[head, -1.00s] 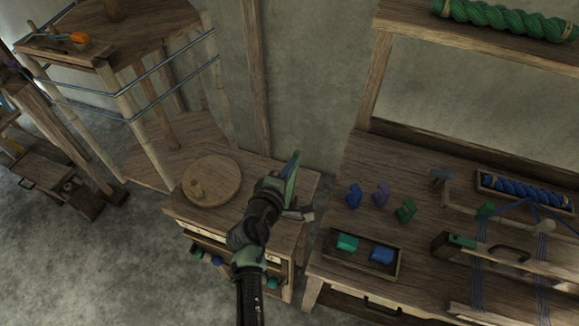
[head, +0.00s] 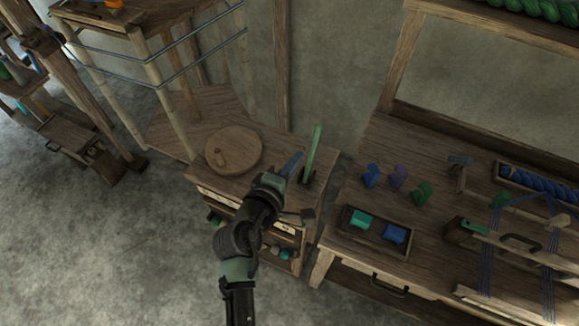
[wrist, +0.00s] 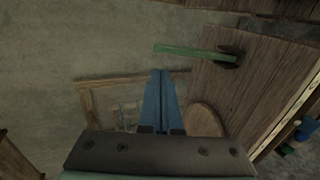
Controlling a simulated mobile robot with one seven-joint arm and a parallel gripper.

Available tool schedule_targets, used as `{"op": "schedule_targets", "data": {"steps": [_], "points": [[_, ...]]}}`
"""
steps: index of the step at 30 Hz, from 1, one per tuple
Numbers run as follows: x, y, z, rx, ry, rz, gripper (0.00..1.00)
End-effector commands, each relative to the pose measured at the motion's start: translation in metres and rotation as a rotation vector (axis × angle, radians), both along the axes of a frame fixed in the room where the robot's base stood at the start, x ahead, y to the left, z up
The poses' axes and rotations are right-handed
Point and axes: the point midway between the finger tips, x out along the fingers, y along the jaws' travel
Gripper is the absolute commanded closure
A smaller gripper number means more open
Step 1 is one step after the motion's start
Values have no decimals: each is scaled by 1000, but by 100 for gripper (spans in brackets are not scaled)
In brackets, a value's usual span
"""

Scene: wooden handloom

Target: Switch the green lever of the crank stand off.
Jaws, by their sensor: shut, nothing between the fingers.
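The green lever (head: 313,152) stands up from the top of the small wooden cabinet (head: 262,181), near its right end, tilted slightly right. A small dark base holds its lower end. It also shows in the wrist view (wrist: 192,52), lying across the upper middle and ending at a dark mount. My gripper (head: 296,157) has blue fingers and is just left of the lever, apart from it. In the wrist view my gripper (wrist: 160,74) has its fingers pressed together with nothing between them, below the lever in the picture.
A round wooden disc with a knob (head: 234,150) lies on the cabinet, left of my gripper. To the right, a workbench (head: 345,187) carries a tray (head: 349,228) of coloured blocks and several loose pieces. A shelf frame with bamboo posts (head: 165,88) stands behind left.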

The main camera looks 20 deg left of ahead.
Motion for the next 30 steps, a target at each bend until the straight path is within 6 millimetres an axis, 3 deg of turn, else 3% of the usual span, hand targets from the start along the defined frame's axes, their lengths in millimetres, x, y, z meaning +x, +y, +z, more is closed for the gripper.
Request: {"op": "schedule_targets", "data": {"steps": [9, 27, 30], "points": [[-23, 1, 10, -1, 1, 1, 100], [-23, 1, 11, 0, 1, 0, 100], [-15, -1, 26, 50, -24, -16, 100]]}}
